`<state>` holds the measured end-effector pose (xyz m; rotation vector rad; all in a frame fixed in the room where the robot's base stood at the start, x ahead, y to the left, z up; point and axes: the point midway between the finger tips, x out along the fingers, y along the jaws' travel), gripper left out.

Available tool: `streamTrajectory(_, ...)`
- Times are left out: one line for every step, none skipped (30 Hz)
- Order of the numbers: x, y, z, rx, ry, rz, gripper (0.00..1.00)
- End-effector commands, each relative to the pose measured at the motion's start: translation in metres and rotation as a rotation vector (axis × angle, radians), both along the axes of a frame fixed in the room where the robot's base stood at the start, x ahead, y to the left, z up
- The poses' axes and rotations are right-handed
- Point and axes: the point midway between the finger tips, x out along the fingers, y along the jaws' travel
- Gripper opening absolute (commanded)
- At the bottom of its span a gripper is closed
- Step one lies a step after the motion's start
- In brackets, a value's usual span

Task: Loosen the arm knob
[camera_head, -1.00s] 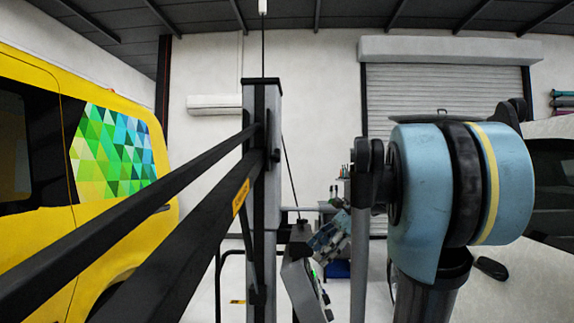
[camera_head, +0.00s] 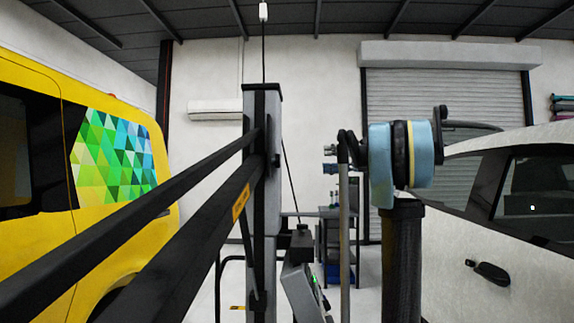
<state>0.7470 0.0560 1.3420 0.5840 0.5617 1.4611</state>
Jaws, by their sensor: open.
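A grey upright post (camera_head: 262,200) with a black cap stands in the middle of the view. Two long black arms (camera_head: 150,225) run from the lower left up to it, the lower one with a yellow label. A small dark knob-like part (camera_head: 277,160) sits on the right side of the post where the arms meet it; whether this is the arm knob I cannot tell for sure. My own blue and black arm joint is right of the post, apart from it in the picture. My gripper is not in sight.
A yellow van (camera_head: 60,240) with a green and blue patterned window stands at the left. A white car (camera_head: 500,230) stands at the right. A dark shelf rack (camera_head: 335,240) and a roller shutter (camera_head: 465,110) are behind. A tilted control box (camera_head: 303,285) is by the post's foot.

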Motion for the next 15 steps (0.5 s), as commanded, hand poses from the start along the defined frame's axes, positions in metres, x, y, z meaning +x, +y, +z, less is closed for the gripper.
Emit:
streamTrajectory(-0.001,0.009,0.0,0.0,0.0,0.004,0.62)
streamTrajectory(-0.001,0.014,0.0,0.0,-0.001,0.004,0.62)
streamTrajectory(0.0,0.02,0.0,-0.001,-0.001,0.003,0.62)
streamTrajectory(-0.001,0.026,0.0,-0.001,-0.001,0.005,0.62)
streamTrajectory(0.0,0.031,0.0,-0.001,-0.001,0.005,0.62)
streamTrajectory(0.0,0.037,0.0,-0.001,-0.001,0.003,0.62)
streamTrajectory(0.0,0.042,0.0,-0.001,-0.001,0.005,0.62)
streamTrajectory(0.0,0.047,0.0,-0.001,-0.001,0.005,0.62)
streamTrajectory(0.001,0.053,0.0,-0.001,-0.002,0.003,0.62)
streamTrajectory(0.001,0.059,0.0,-0.002,-0.002,0.004,0.62)
streamTrajectory(0.001,0.063,0.0,-0.002,-0.002,0.004,0.62)
streamTrajectory(0.001,0.07,0.0,-0.001,-0.002,0.003,0.62)
streamTrajectory(0.001,0.075,0.0,-0.002,-0.002,0.004,0.62)
streamTrajectory(0.001,0.079,0.0,-0.002,-0.002,0.004,0.62)
streamTrajectory(0.002,0.085,0.0,-0.001,-0.002,0.003,0.62)
